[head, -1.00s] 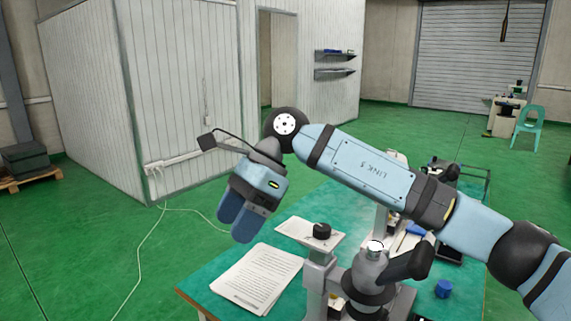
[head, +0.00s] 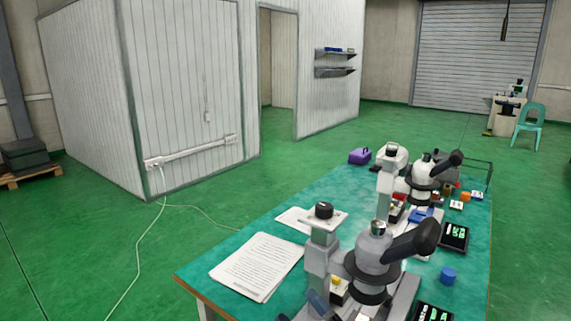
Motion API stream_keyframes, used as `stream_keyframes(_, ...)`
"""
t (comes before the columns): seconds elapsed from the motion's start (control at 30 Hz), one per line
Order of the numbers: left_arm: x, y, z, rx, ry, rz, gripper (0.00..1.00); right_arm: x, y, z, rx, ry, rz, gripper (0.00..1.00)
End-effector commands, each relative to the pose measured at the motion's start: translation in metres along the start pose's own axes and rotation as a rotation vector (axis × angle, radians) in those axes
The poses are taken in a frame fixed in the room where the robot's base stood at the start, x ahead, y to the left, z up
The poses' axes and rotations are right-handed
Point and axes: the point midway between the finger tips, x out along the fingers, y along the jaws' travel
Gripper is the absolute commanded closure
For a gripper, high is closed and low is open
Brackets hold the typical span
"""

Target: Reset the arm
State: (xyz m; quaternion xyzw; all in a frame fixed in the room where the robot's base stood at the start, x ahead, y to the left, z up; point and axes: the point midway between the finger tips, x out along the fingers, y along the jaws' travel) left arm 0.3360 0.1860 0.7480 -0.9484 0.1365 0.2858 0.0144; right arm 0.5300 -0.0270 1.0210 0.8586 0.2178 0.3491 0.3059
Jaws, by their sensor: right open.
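My left gripper is not in view.
The green-topped table (head: 330,188) carries a near microscope (head: 375,255), a far microscope (head: 425,175), papers (head: 258,265), a blue cap (head: 448,275), a purple case (head: 360,156) and dark displays (head: 454,237). The floor left of the table is clear except for a white cable.

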Motion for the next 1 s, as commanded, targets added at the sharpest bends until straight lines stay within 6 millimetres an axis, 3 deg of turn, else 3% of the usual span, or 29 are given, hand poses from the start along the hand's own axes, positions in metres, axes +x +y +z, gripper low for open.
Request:
stream_keyframes(0.03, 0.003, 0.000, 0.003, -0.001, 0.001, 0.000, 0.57, -0.033, -0.014, 0.021, 0.093, -0.124, -0.001, 0.30)
stream_keyframes(0.1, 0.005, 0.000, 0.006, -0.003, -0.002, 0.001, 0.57, -0.075, -0.028, 0.046, 0.219, -0.290, -0.001, 0.30)
stream_keyframes(0.23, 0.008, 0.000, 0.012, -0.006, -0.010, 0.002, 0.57, -0.160, -0.057, 0.078, 0.436, -0.582, -0.003, 0.30)
stream_keyframes(0.4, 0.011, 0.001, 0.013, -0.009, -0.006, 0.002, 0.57, -0.249, -0.085, 0.092, 0.638, -0.860, -0.005, 0.30)
stream_keyframes(0.67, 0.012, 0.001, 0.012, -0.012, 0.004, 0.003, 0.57, -0.356, -0.117, 0.084, 0.856, -1.174, -0.005, 0.30)
stream_keyframes(0.73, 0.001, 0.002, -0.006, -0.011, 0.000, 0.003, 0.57, -0.349, -0.102, 0.071, 0.864, -1.185, -0.003, 0.30)
stream_keyframes(1.0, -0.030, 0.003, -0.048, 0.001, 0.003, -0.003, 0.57, -0.328, -0.065, 0.042, 0.844, -1.184, -0.007, 0.30)
